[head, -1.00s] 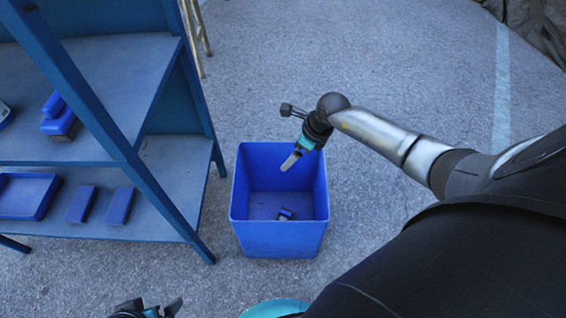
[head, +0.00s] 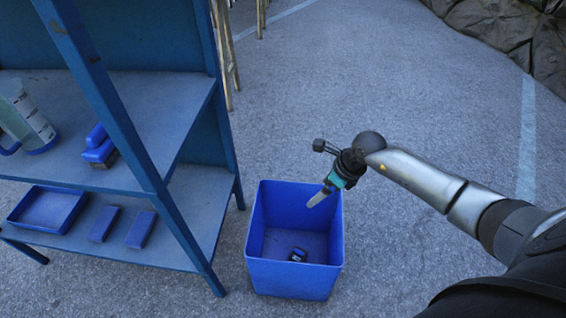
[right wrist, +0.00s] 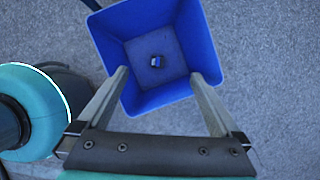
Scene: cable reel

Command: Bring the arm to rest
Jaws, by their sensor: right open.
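My right gripper (head: 318,198) hangs over the blue bin (head: 293,277) in the head view, pointing down. In the right wrist view its two fingers stand apart with nothing between them, and the open bin (right wrist: 115,82) lies beyond the fingertips. A small dark and blue object (head: 298,254) lies on the bin floor; it also shows in the right wrist view (right wrist: 157,61). My right arm reaches in from the right side of the head view. My left gripper is not in view now.
A blue shelf unit (head: 150,95) stands left of the bin. It holds a pitcher (head: 28,120), a brush-like block (head: 99,148), a shallow tray (head: 75,227) and two small blue blocks. Grey floor is clear behind and right of the bin. Dark sheeting lies at the upper right.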

